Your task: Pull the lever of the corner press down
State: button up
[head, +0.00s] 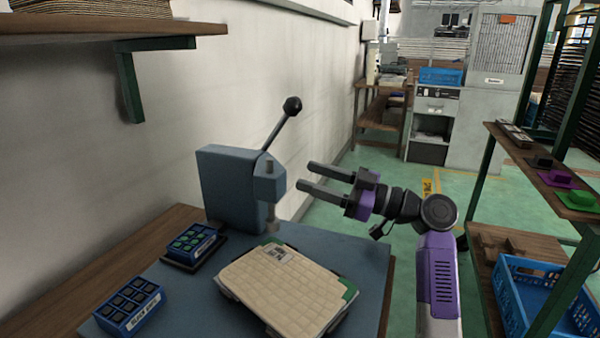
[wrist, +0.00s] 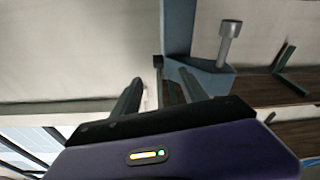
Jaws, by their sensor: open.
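The corner press (head: 230,183) is a blue-grey block on the bench by the wall, with a metal ram on its right side. Its lever (head: 276,132) slants up and to the right from the press head and ends in a black ball knob (head: 292,106). My gripper (head: 307,176) is open and empty, right of the press head and below the knob in the head view. Its fingers point left and do not appear to touch the lever. The wrist view shows the press (wrist: 179,28) and its ram (wrist: 229,42) beyond my fingers; a small dark part there is unclear.
A tray panel (head: 318,318) with green corners lies in front of the press on the blue bench top (head: 362,262). Two blue boxes of caps (head: 128,308) stand to its left. A wall shelf (head: 100,29) is at upper left. Shelving with a blue crate (head: 530,290) is at right.

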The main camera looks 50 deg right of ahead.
jog(key=v, duration=0.3)
jog(key=shift+s+f, duration=0.1)
jog(key=shift+s, duration=0.15)
jog(key=shift+d, duration=0.1)
